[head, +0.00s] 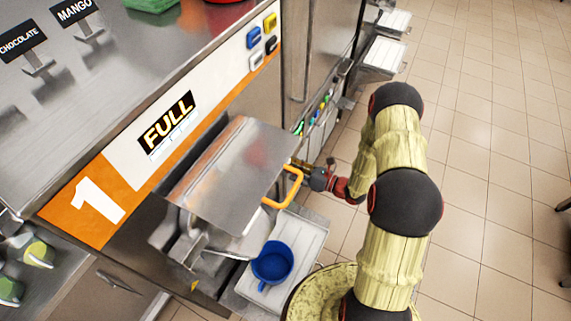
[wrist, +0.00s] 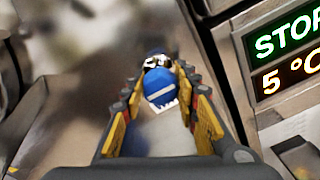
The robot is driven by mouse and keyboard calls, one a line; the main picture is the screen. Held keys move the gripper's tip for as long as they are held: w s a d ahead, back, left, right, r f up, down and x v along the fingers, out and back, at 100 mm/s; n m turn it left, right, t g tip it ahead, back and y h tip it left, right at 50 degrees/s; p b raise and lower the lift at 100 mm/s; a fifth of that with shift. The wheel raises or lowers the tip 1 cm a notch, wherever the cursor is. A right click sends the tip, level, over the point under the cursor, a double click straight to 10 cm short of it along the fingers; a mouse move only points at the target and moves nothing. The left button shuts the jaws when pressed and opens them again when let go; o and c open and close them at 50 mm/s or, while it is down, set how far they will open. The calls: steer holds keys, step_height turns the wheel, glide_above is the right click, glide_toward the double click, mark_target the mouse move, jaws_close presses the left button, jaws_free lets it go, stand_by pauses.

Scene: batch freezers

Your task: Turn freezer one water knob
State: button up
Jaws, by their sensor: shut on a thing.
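Freezer one (head: 97,199) carries a large white 1 on an orange panel and a FULL display. In the wrist view a blue knob (wrist: 160,88) with a white mark sits between the yellow-padded fingers of my gripper (wrist: 160,76). The gripper is shut on this knob. In the head view my gripper (head: 304,165) reaches in at the freezer's right side, just behind the orange handle. The knob and fingertips are hidden there by the handle and steel lid.
The steel lid (head: 232,160) with its orange handle (head: 289,190) juts out close to my gripper. A blue jug (head: 272,262) stands on a white tray below. In the wrist view a display (wrist: 285,55) reads STOP and 5 °C at right.

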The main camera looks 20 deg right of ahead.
steer(key=o, duration=1.1)
steer(key=shift+o, duration=0.3)
steer(key=shift+d, duration=0.1)
steer(key=v, duration=1.2)
